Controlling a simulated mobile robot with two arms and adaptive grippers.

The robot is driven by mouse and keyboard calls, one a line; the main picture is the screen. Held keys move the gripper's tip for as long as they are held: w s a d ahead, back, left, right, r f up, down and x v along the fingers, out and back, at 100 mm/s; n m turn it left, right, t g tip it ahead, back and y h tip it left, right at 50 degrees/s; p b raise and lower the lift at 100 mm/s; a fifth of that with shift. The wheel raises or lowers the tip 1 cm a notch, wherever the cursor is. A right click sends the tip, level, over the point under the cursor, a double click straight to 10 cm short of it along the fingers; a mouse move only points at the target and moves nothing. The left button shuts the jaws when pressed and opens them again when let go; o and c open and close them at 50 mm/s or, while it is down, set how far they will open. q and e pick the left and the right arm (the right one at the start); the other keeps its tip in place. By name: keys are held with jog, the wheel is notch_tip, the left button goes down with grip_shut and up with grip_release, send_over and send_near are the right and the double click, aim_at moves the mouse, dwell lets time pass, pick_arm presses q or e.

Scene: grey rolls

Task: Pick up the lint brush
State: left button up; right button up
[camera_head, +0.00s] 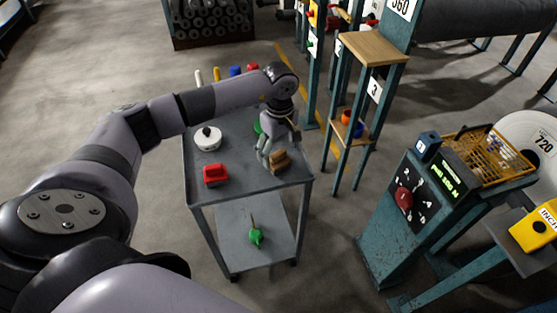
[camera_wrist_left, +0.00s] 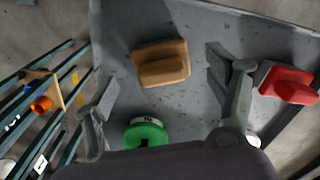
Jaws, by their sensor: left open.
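A brown wooden block with a raised grip, which looks like the lint brush (camera_head: 280,161), lies on the grey top of a cart near its right front edge. In the left wrist view the brush (camera_wrist_left: 161,63) sits ahead of and between the spread fingers, with clear space to each side. My left gripper (camera_head: 268,152) is open and empty, pointing down just behind the brush in the head view; its fingers also show in the wrist view (camera_wrist_left: 162,85). No contact with the brush shows. My right gripper is not in view.
The cart top (camera_head: 237,178) also holds a red block-like item (camera_head: 215,175), a white round item (camera_head: 208,139) and a green disc (camera_wrist_left: 145,132) close to my left gripper. A green tool (camera_head: 255,236) lies on the lower shelf. A wooden-topped stand (camera_head: 373,47) is right of the cart.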

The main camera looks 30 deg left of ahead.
aim_at(278, 152)
pick_arm(q)
notch_tip(278, 152, down, 4)
jog(key=shift+a, duration=0.15)
jog(key=shift+c, duration=0.4)
jog(key=c, duration=1.2)
